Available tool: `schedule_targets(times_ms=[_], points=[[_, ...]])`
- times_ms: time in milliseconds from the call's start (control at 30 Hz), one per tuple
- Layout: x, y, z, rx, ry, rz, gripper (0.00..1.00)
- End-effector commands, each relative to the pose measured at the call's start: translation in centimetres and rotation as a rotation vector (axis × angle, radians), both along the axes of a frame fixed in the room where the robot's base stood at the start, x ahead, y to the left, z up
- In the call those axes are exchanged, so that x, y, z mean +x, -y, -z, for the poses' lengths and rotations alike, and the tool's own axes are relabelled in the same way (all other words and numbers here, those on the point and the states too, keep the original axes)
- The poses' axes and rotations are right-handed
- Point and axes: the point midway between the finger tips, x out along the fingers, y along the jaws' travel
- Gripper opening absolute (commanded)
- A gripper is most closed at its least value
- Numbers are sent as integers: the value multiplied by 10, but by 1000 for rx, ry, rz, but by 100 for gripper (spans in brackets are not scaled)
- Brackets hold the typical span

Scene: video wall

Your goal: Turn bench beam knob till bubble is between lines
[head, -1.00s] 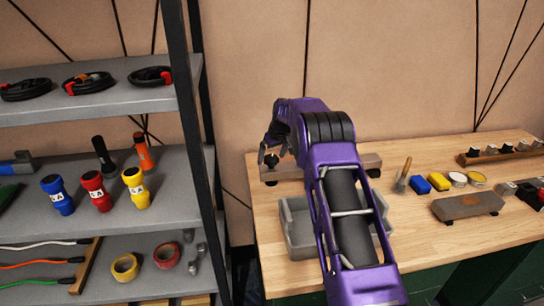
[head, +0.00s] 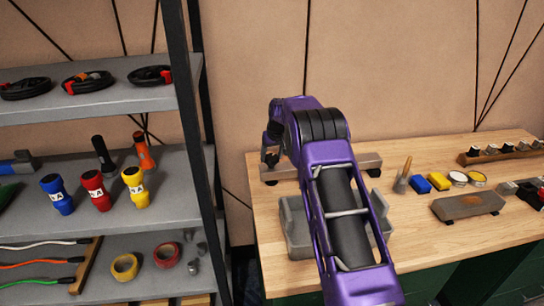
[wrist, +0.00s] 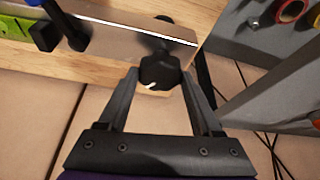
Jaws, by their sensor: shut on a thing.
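The bench beam (head: 362,162) is a long grey-brown bar lying along the back of the wooden bench. In the wrist view the beam (wrist: 120,38) runs across the top. A black knob (wrist: 160,72) with a white mark sits at its end. My gripper (wrist: 160,77) is shut on this knob, one finger on each side. In the head view my gripper (head: 270,157) is at the beam's left end and the knob is hard to make out. A bright green vial (wrist: 14,27) shows partly at the wrist view's left edge; I cannot make out bubble or lines.
A grey tray (head: 292,222) stands on the bench (head: 420,250), partly behind my arm. A metal shelf (head: 100,220) with torches, tape and cables stands close on the left. A brush, sponges, tins and another block (head: 468,205) lie to the right.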

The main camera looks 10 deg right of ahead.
Motion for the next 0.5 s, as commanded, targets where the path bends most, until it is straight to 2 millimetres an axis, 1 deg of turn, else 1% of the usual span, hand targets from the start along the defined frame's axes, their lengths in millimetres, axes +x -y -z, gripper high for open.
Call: schedule_targets(times_ms=[500], points=[[0, -4, 1, -4, 3, 470, 11]])
